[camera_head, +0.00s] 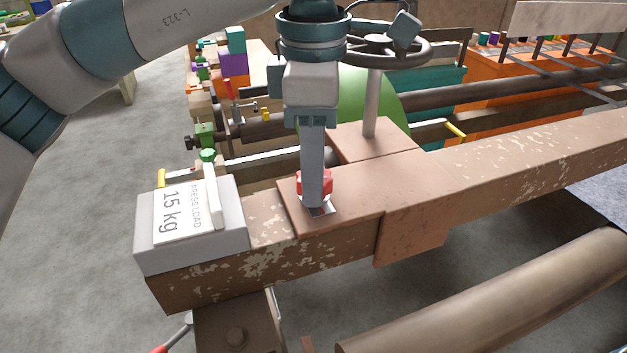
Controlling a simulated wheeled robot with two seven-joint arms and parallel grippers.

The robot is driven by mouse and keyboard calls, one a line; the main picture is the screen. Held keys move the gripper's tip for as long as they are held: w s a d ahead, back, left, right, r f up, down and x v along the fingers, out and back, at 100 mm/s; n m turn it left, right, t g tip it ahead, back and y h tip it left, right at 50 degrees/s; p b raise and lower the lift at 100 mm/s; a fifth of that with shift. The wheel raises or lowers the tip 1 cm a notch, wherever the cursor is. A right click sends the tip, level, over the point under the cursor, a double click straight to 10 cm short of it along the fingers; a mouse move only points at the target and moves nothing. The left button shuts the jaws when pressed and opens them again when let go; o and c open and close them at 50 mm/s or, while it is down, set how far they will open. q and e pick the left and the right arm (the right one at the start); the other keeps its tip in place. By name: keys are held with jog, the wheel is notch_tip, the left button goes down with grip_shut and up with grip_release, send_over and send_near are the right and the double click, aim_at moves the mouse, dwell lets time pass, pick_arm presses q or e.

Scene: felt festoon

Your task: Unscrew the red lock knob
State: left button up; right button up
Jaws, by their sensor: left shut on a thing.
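The red lock knob (327,183) sits on a reddish-brown plate (357,196) on top of a worn brown beam. My left gripper (316,193) points straight down over it from above and is shut on the knob. The fingers hide most of the knob, and only red edges show beside them. A small pale metal piece (322,211) shows at the knob's foot. My right gripper is not in view.
A grey block (190,240) marked "PRESS LOAD 15 kg" stands on the beam's left end. A handwheel (413,52) on a post rises behind the gripper. A large roller (500,295) lies at front right. Grey floor is clear at left.

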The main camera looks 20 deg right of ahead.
pick_arm(q)
jog(key=n+b, duration=0.4)
jog(key=shift+f, duration=0.15)
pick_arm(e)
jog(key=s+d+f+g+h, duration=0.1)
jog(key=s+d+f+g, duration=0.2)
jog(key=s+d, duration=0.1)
pick_arm(q)
jog(key=shift+n+b, duration=0.35)
jog(key=shift+n, duration=0.25)
jog(key=shift+n+b, duration=0.85)
jog(key=shift+n, duration=0.35)
jog(key=shift+r+n, duration=0.25)
jog(key=shift+n, duration=0.25)
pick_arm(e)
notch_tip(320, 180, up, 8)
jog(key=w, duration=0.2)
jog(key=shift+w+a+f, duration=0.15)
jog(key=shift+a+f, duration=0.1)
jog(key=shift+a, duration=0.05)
pick_arm(q)
jog(key=o, duration=1.1)
jog(key=shift+c, duration=0.2)
